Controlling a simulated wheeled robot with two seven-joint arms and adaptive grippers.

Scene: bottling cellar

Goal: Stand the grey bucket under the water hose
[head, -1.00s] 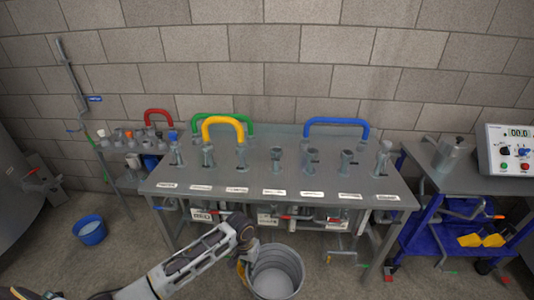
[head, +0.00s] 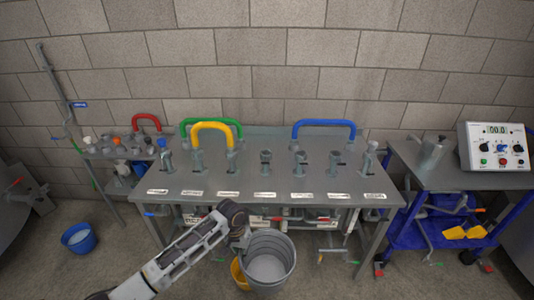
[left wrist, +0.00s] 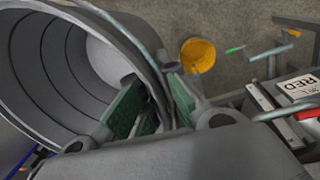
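The grey bucket (head: 286,262) is in front of the steel table, upright, with its open top toward the camera. It fills the left of the left wrist view (left wrist: 40,75). My left gripper (head: 243,241) is at the bucket's left rim. In the left wrist view its green-padded fingers (left wrist: 153,105) stand on either side of the bucket wall, closed on it. I cannot tell whether the bucket touches the floor. A thin upright pipe with a blue sign (head: 80,105) stands at the left wall; I cannot tell whether it is the water hose. My right gripper is not in view.
A yellow bucket (head: 239,275) is just left of and partly behind the grey one. A blue bucket (head: 78,238) stands on the floor at the far left. The steel table (head: 290,183) carries several fittings. A blue cart (head: 437,235) is at the right.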

